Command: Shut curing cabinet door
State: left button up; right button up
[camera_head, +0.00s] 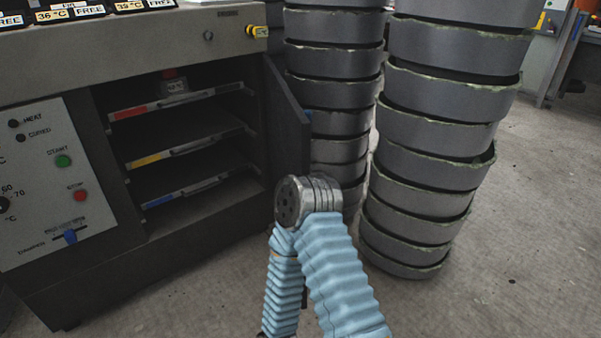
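The curing cabinet (60,280) is a dark grey box on the left with an open front. Its door (288,125) stands open at the right side of the opening, swung out towards me and seen at a steep angle. A small blue spot shows at the door's outer edge; I cannot tell what it is. One of my arms, in a light blue ribbed sleeve with a grey metal joint, bends up in front of the door's lower part and hides some of it. I cannot tell whether it touches the door. Neither gripper is in view.
Inside are shelves with red (130,112), yellow (147,160) and blue (160,201) labels. A control panel (45,180) is on the cabinet's left front. Tall stacks of grey round moulds (425,130) stand close right of the door. Bare concrete floor (530,230) lies at right.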

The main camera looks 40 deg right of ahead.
aim_at(288, 129)
jog(key=l+z, duration=0.1)
jog(key=l, duration=0.3)
jog(key=i+l+z, duration=0.15)
jog(key=l, duration=0.25)
jog(key=i+l+z, duration=0.1)
jog(key=l, duration=0.3)
jog(key=i+l+z, duration=0.1)
jog(key=l, duration=0.25)
